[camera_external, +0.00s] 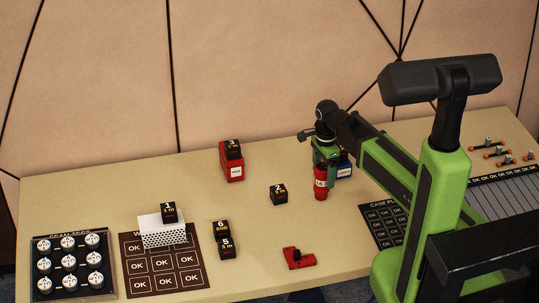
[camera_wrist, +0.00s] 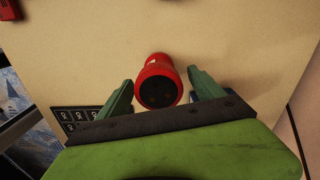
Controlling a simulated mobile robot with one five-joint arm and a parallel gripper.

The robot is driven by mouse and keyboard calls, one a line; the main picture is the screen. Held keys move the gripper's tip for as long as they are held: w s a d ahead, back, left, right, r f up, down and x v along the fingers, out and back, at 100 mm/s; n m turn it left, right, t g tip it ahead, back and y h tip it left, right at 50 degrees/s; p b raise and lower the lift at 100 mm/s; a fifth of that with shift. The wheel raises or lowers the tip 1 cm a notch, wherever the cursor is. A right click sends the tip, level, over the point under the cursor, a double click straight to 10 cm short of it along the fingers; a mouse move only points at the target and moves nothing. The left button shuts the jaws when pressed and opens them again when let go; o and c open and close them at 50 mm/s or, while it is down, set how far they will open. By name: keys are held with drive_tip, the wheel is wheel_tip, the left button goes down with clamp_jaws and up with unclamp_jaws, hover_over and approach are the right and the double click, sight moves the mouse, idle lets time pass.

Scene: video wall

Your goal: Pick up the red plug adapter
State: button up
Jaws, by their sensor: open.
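The red plug adapter (camera_external: 320,183) is a red cylinder with a pale band, standing on the table under my gripper. In the wrist view the adapter (camera_wrist: 157,68) shows its dark round end face and lies between the two green fingers. My gripper (camera_external: 325,156) points down over it, and its fingers (camera_wrist: 158,88) are open, one on each side. A gap shows on each side of the adapter in the wrist view. The fingertips are partly hidden in the external view.
A blue block (camera_external: 344,170) stands close behind the adapter to the right. A black cube (camera_external: 278,194) is to its left, and a red box (camera_external: 233,172) with a black cube is farther left. A red bracket-like piece (camera_external: 300,260) lies nearer the front edge. A dark mat (camera_external: 383,228) is to the right.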

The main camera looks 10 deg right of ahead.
sight(322, 180)
wheel_tip(322, 180, down, 5)
drive_tip(key=b, duration=0.3)
drive_tip(key=shift+a+r+b, duration=0.1)
drive_tip(key=shift+r+b, duration=0.1)
drive_tip(key=shift+b, duration=0.1)
drive_tip(key=shift+r, duration=0.2)
drive_tip(key=shift+c, duration=0.5)
drive_tip(key=c, duration=1.5)
drive_tip(key=shift+r+p, duration=0.55)
drive_tip(key=shift+p, duration=0.2)
wheel_tip(322, 180, up, 4)
drive_tip(key=p, duration=0.4)
drive_tip(key=shift+s+d+r+p, duration=0.5)
drive_tip(key=shift+d+r+p, duration=0.5)
drive_tip(key=shift+d, duration=0.9)
drive_tip(key=shift+s+d+r+p, duration=0.55)
drive_tip(key=shift+d+r+p, duration=0.4)
drive_tip(key=shift+d, duration=0.95)
drive_tip(key=shift+s+d+r+p, duration=0.5)
drive_tip(key=shift+d+r+p, duration=0.5)
drive_tip(key=shift+d, duration=0.9)
